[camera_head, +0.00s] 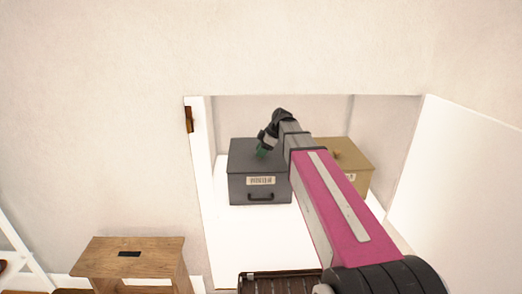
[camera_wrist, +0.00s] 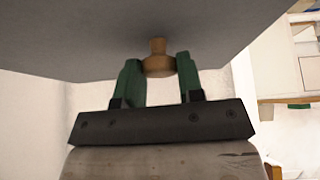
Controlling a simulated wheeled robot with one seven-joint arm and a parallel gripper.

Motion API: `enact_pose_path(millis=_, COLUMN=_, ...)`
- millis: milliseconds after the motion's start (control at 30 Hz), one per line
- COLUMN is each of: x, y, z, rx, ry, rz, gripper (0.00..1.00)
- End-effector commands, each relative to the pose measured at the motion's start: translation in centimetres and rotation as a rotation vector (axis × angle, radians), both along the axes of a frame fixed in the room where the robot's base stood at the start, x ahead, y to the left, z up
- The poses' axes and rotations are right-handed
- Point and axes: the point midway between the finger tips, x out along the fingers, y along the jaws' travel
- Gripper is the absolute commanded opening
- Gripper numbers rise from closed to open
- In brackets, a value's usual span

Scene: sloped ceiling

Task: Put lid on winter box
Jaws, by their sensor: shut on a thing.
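A dark grey box (camera_head: 245,188) with a pale label and a black front handle stands in the white alcove; the label is too small to read. Its grey lid (camera_head: 243,148) shows at its top, with no clear gap between them, though my arm covers part of it. In the wrist view the lid's flat grey face (camera_wrist: 90,30) fills the top. My gripper (camera_head: 262,153) is over the lid. In the wrist view its green fingers (camera_wrist: 158,72) are shut on the lid's wooden knob (camera_wrist: 157,46).
A tan box (camera_head: 357,178) with a wooden knob stands right of the grey box, partly behind my arm. White panels (camera_head: 197,170) flank the alcove opening. A wooden stool (camera_head: 130,258) stands at lower left. The white floor left of the grey box is narrow and clear.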

Motion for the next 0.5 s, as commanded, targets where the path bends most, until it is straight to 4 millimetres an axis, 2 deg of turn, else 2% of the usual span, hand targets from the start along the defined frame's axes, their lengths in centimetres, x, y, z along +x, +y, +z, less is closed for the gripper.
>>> enact_pose_path(millis=333, x=0.00, y=0.00, z=0.04, rx=0.000, ry=0.000, rz=0.000, gripper=0.09)
enact_pose_path(millis=367, x=0.00, y=0.00, z=0.04, rx=0.000, ry=0.000, rz=0.000, gripper=0.38)
enact_pose_path(millis=400, x=0.00, y=0.00, z=0.04, rx=0.000, ry=0.000, rz=0.001, gripper=0.51)
enact_pose_path(millis=433, x=0.00, y=0.00, z=0.04, rx=0.000, ry=0.000, rz=0.000, gripper=0.61)
enact_pose_path(millis=500, x=0.00, y=0.00, z=0.04, rx=0.000, ry=0.000, rz=0.000, gripper=0.65)
